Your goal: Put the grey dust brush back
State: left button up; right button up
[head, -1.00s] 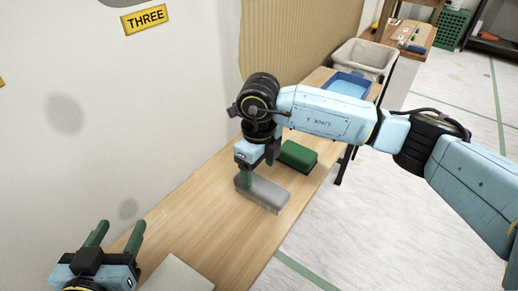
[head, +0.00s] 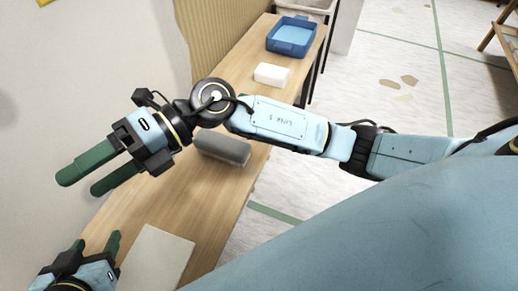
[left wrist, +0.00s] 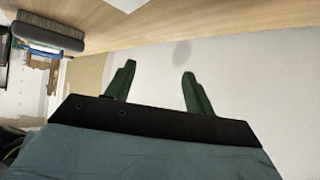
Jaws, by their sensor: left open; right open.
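The grey dust brush (head: 222,148) lies on the wooden table, just below my right forearm in the head view. A grey block shape, likely the same brush, shows at the upper left of the left wrist view (left wrist: 48,36). My right gripper (head: 78,184) is open and empty, left of the brush and apart from it, with its green fingers pointing left toward the wall. My left gripper (head: 98,240) is open and empty at the lower left, near the wall. Its two spread fingers show in the left wrist view (left wrist: 159,68).
A pale flat board (head: 158,255) lies on the table (head: 200,192) at its near end. A white block (head: 272,74) and a blue tray (head: 291,36) are at the far end. The wall (head: 60,110) borders the table's left. My right arm hides part of the tabletop.

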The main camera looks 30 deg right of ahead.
jog(key=w+d+r+m+t+y, duration=0.2)
jog(key=w+d+r+m+t, duration=0.15)
jog(key=m+t, duration=0.5)
jog(key=w+d+r+m+t+y, duration=0.2)
jog(key=d+r+m+t, duration=0.2)
jog(key=m+t, duration=0.45)
jog(key=w+d+f+m+t+h, duration=0.4)
jog(key=d+m+t+h, duration=0.35)
jog(key=m+h, duration=0.45)
jog(key=s+d+f+m+g+h, duration=0.3)
jog(key=s+d+f+m+g, duration=0.2)
jog(key=f, duration=0.5)
jog(key=s+d+f+m+g+h, duration=0.3)
jog(key=s+d+f+m+g, duration=0.2)
jog(key=f, duration=0.5)
jog(key=shift+s+d+m+h, duration=0.35)
jog(key=shift+d+m+h, duration=0.05)
